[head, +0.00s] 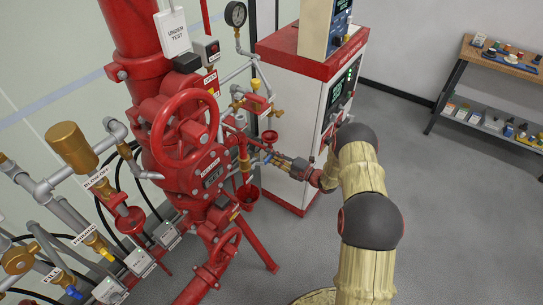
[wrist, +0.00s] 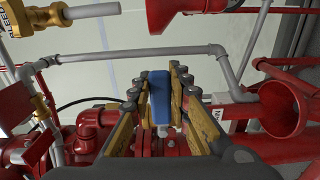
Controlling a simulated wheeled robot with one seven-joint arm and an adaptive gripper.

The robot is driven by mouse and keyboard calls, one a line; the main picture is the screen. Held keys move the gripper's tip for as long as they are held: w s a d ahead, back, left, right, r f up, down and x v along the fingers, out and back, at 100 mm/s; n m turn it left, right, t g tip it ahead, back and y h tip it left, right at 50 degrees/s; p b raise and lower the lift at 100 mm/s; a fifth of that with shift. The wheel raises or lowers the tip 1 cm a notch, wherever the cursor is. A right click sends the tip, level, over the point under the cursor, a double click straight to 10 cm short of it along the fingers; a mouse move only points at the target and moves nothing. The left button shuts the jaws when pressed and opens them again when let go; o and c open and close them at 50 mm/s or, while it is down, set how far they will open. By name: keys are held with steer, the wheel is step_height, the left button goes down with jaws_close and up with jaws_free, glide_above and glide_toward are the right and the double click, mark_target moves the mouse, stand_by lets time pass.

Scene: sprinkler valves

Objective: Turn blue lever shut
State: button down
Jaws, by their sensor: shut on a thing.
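The blue lever (wrist: 158,98) stands between the two finger pads of my gripper (wrist: 160,85) in the wrist view, with its long side running along the fingers. My gripper is shut on it. In the head view my gripper (head: 266,159) is beside the red valve assembly, to the right of the big red handwheel. Only a small speck of blue shows at its tips there. The lever's pivot and the valve body under it are mostly hidden by my fingers in the wrist view.
A red funnel (wrist: 285,108) stands close to the right of my fingers. A grey pipe (wrist: 135,55) crosses beyond the tips. Open floor lies right, before a workbench (head: 505,60).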

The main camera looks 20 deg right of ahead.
steer(key=c, duration=1.6)
jaws_free()
steer(key=shift+c, duration=0.2)
steer(key=shift+s+d, duration=0.1)
steer(key=v, duration=1.1)
steer(key=shift+s+d, duration=0.2)
steer(key=shift+s, duration=0.1)
steer(key=shift+f, duration=0.1)
